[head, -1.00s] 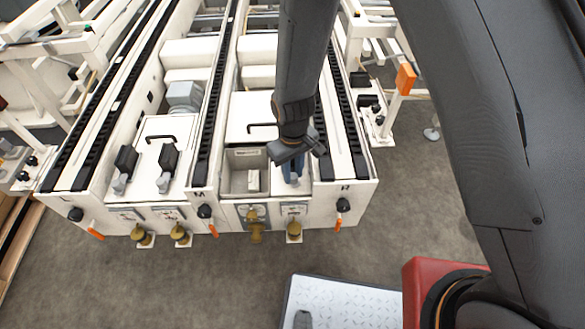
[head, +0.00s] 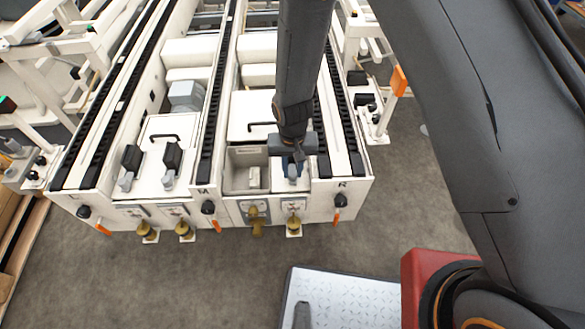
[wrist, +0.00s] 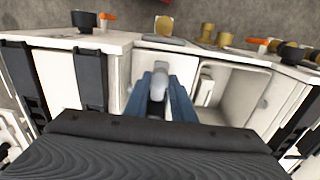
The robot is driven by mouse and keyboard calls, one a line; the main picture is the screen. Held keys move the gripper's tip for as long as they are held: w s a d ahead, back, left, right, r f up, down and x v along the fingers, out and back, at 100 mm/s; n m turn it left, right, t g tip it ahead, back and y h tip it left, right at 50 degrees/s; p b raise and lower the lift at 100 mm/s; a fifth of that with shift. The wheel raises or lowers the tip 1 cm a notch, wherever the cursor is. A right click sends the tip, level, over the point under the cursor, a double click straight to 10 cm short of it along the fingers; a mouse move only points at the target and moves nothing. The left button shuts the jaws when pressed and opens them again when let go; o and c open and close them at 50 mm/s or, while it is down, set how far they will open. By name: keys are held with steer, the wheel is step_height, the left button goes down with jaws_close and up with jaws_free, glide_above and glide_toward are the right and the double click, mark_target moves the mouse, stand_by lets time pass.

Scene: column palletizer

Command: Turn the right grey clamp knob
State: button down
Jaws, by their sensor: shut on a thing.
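The grey clamp knob (wrist: 158,83) shows in the wrist view as a rounded light-grey piece above a white panel. My gripper (wrist: 163,92) has its two blue fingers on either side of it, shut on it. In the head view, my gripper (head: 293,168) reaches down into the bay just left of the rail marked R. There the wrist and fingers hide most of the knob, so its exact angle is hard to read.
An open white box (head: 241,176) sits just left of my gripper. Two black-and-grey clamps (head: 131,160) (head: 172,160) stand in the left bay. Black knobs with orange levers (head: 339,202) and brass fittings (head: 257,222) line the front face.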

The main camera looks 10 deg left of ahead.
mark_target(293, 172)
steer(key=shift+w, duration=0.1)
steer(key=c, duration=1.5)
jaws_free()
steer(key=shift+r, duration=3.9)
